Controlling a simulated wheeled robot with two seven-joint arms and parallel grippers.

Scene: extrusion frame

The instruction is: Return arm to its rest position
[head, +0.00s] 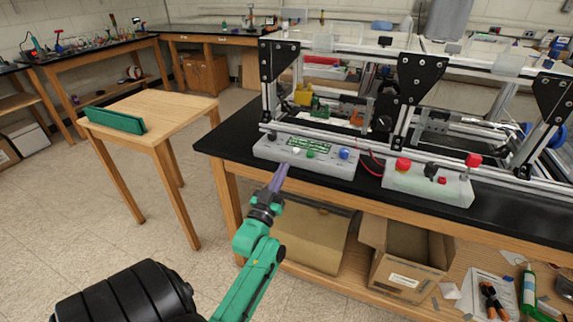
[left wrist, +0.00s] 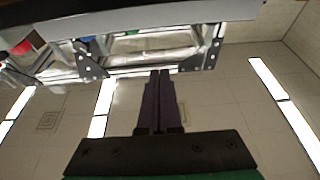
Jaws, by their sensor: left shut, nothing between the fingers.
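My left arm (head: 252,262) is green and black and reaches up from the bottom of the head view. My left gripper (head: 279,177) has purple fingers, shut and empty. In the head view its fingertips show just in front of the near edge of the black bench top, below the grey control box (head: 305,155). In the left wrist view the two purple fingers (left wrist: 160,85) lie side by side and point up the picture, with the frame's metal bars and the ceiling lights beyond. My right gripper is in neither view.
An aluminium extrusion frame (head: 411,48) stands on the black bench (head: 225,142). A second control box (head: 428,183) has red knobs. Cardboard boxes (head: 311,237) sit on the shelf below. A small wooden table (head: 165,108) stands left, with open floor (head: 100,245) around it.

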